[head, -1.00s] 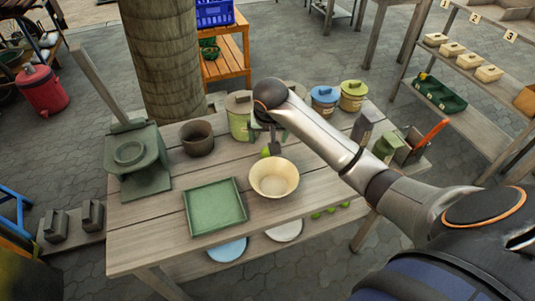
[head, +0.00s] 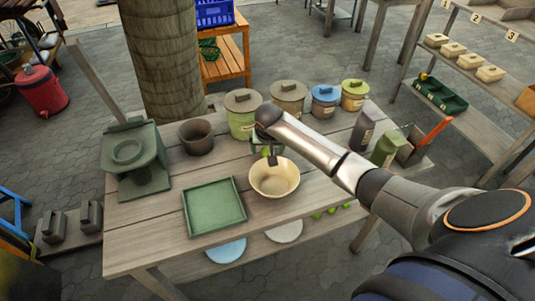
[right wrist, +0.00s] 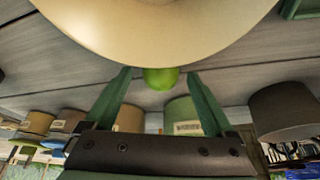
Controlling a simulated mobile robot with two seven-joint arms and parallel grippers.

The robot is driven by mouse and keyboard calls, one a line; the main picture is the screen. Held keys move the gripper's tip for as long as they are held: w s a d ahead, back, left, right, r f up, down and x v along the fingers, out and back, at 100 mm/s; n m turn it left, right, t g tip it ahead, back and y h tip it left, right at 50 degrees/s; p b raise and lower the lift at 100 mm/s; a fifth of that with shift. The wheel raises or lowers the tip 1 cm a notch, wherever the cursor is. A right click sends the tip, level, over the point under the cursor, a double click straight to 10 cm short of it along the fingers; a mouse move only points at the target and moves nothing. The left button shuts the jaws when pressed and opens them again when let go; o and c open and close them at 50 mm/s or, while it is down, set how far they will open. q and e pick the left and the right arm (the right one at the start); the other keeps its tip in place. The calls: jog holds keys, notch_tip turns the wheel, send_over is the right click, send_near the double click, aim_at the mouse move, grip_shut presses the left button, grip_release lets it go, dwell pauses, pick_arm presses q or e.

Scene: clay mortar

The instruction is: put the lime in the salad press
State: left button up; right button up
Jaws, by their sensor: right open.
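The lime (right wrist: 161,78) shows in the right wrist view between my right gripper's two green fingers, partly covered by the bowl's rim. Clear gaps separate it from both fingers. In the head view it is largely hidden by my right gripper (head: 271,157), which is open just behind the cream bowl (head: 274,180). The bowl also fills the top of the right wrist view (right wrist: 160,30). The salad press (head: 137,165), a grey-green device with a round opening and a long raised lever, stands at the table's left end. My left gripper is out of view.
A green square tray (head: 214,206) lies left of the bowl and a dark brown pot (head: 196,138) stands behind it. Lidded jars (head: 242,115) line the back. A dark bottle (head: 363,130) and green container (head: 387,148) stand right. The front left tabletop is clear.

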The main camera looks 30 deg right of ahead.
aim_at(267, 149)
grip_shut()
dwell(0.8)
jog(key=shift+r, duration=0.25)
notch_tip(267, 149, up, 3)
jog(key=shift+p, duration=0.35)
jog(key=s+r, duration=0.1)
jog(key=s+a+r, duration=0.1)
jog(key=r, duration=0.1)
jog(key=s+a+r+p, duration=0.1)
jog(key=r, duration=0.1)
jog(key=shift+s+a, duration=0.2)
jog(key=shift+s, duration=0.1)
jog(key=s+a+r, duration=0.4)
jog(key=s+a, duration=0.1)
jog(key=s, duration=0.3)
jog(key=shift+r+p, duration=0.25)
jog(key=shift+p, duration=0.05)
